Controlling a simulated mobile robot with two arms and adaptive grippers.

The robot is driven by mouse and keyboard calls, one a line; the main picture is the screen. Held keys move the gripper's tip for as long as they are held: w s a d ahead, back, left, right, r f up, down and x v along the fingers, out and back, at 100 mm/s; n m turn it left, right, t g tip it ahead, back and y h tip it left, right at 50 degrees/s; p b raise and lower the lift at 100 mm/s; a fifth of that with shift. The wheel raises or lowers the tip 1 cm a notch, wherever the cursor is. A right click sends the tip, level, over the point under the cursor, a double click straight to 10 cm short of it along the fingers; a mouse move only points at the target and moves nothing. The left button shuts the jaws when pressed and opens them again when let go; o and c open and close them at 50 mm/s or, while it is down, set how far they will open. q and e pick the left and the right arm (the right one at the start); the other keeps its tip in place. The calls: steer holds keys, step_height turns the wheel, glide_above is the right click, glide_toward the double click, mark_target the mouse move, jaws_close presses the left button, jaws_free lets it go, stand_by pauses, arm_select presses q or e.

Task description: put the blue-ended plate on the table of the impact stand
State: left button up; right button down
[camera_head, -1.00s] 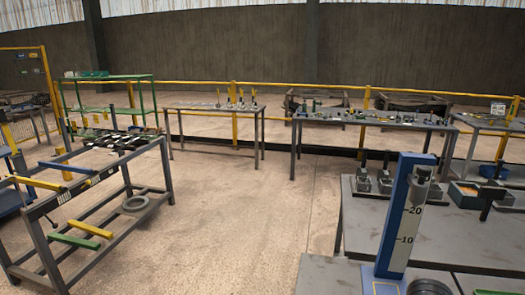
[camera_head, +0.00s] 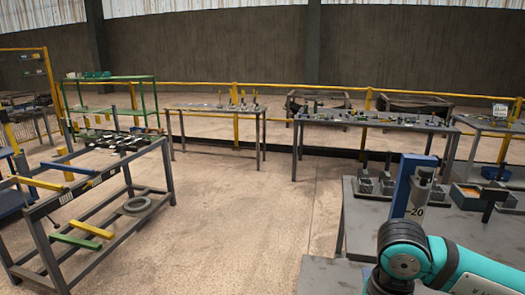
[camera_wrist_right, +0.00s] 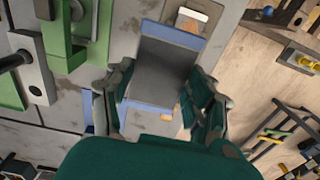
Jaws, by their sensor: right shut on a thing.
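The blue-ended plate (camera_wrist_right: 160,85) shows in the right wrist view as a grey slab with a blue strip at its far and near ends. My right gripper (camera_wrist_right: 163,72) is shut on it, with one finger at each long side. Blue surfaces show below and beside the plate; I cannot tell whether it touches them. In the head view the impact stand's blue column with its scale (camera_head: 402,187) stands at the right. My teal right arm covers the stand's lower part, so its table is hidden there. My left gripper is not in view.
The grey bench (camera_head: 358,215) carries small fixtures and a bin (camera_head: 468,195) behind the stand. In the wrist view, green brackets (camera_wrist_right: 62,35) lie at left. A spring rack frame (camera_head: 100,200) stands at left in the head view. The floor between is clear.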

steer(key=n, duration=0.1)
steer(key=r+n, duration=0.1)
steer(key=n, duration=0.1)
steer(key=shift+w+a+r, duration=0.15)
steer(key=shift+w+a, duration=0.05)
